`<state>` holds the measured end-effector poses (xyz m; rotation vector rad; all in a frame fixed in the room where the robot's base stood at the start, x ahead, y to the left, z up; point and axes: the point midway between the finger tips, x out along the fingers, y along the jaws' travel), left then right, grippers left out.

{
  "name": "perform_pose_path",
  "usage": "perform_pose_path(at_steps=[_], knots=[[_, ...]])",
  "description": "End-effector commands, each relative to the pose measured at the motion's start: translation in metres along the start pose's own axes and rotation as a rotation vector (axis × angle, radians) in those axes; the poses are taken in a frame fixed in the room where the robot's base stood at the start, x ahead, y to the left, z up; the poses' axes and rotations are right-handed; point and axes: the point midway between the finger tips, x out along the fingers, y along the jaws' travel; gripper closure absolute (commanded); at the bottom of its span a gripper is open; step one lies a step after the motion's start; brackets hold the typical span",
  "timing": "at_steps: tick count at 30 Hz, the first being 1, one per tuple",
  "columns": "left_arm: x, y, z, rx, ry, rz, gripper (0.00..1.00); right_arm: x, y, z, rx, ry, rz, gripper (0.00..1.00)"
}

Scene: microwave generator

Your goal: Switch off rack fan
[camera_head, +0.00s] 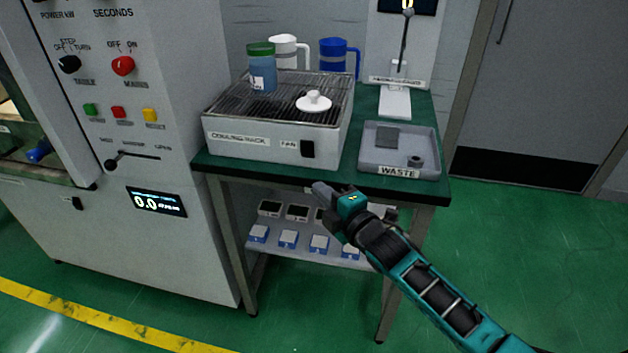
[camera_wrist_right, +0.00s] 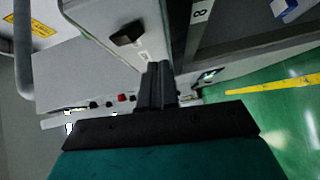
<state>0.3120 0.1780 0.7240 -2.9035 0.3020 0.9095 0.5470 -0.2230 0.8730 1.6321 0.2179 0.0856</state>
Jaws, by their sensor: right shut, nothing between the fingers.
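The cooling rack (camera_head: 235,143) is a pale box with a dark wire top, standing on a green-topped table. Its black fan switch (camera_head: 307,149) is on the front face, right of the FAN label. In the right wrist view the black switch (camera_wrist_right: 127,33) shows at upper left on the pale panel. My right gripper (camera_head: 318,188) is in front of and below the fan switch, apart from it, pointing up and left. In the right wrist view its fingers (camera_wrist_right: 158,72) are together and empty. My left gripper is in neither view.
A jar with a green lid (camera_head: 262,70) and a white lid (camera_head: 313,102) sit on the rack. A grey WASTE tray (camera_head: 400,163) is to the right. The table edge (camera_head: 330,183) is close to my right gripper. A microwave cabinet (camera_head: 180,235) stands left; open floor lies in front.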

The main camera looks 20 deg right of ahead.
Motion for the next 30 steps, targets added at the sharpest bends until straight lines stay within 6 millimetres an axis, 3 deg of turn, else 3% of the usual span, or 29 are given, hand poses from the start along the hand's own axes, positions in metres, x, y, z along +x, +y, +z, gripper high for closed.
perform_pose_path(at_steps=[6, 12, 30], knots=[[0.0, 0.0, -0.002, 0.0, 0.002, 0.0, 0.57, -0.039, -0.009, 0.001, 0.001, 0.001, -0.002, 1.0], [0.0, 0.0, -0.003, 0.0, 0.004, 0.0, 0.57, -0.058, -0.013, 0.002, -0.001, 0.0, -0.001, 1.0], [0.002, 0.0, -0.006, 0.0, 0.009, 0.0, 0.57, -0.062, -0.014, 0.002, -0.001, 0.0, 0.0, 1.0]])
